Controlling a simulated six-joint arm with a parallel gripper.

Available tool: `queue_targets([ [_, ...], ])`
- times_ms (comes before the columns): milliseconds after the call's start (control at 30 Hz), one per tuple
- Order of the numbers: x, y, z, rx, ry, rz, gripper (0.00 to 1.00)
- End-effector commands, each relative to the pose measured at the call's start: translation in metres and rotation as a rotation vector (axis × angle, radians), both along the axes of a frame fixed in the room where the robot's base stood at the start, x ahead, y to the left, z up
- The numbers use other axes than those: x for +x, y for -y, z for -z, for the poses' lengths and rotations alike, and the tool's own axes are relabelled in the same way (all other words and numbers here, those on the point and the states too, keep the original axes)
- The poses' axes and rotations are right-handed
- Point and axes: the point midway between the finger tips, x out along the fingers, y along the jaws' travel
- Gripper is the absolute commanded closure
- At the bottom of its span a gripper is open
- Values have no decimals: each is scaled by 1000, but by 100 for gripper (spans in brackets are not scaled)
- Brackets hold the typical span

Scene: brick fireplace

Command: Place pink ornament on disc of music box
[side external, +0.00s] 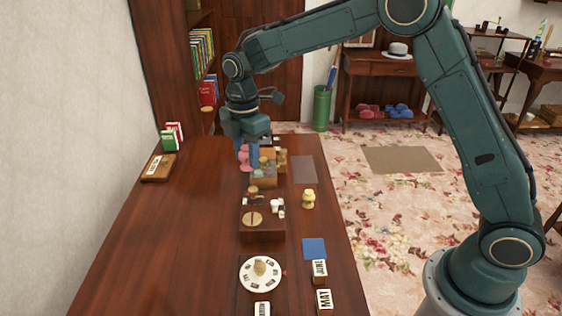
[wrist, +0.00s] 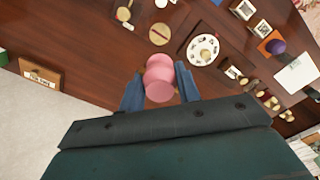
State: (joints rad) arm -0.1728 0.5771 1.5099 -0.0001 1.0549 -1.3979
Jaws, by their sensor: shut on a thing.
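The pink ornament (side external: 243,157) is held between the blue fingers of my gripper (side external: 248,160), above the far part of the table. In the wrist view the ornament (wrist: 160,80) is rounded with a narrower waist, and the fingers of my gripper (wrist: 160,74) close on both its sides. The music box (side external: 262,236) looks to be the brown wooden box nearer the camera, with a round brass disc (side external: 252,219) on top. The disc (wrist: 160,34) also shows beyond the ornament in the wrist view. The ornament is apart from the disc.
Another box (side external: 264,179) with small figures stands close to my gripper. A yellow ornament (side external: 308,199) stands to the right of the music box. A white dial (side external: 261,273), a blue square (side external: 314,249) and lettered blocks (side external: 324,300) lie nearer the camera. The table's left side is largely clear.

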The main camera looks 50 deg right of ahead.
Motion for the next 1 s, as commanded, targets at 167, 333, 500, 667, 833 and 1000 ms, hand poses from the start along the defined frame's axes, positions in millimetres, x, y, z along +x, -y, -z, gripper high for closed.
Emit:
queue_targets([
  [167,-1,0,35,-1,-4,0,90],
  [333,-1,0,67,-1,-4,0,90],
  [500,-1,0,98,-1,-3,0,90],
  [667,0,0,119,0,-2,0,90],
  [833,0,0,126,0,1,0,90],
  [1000,0,0,128,0,1,0,90],
])
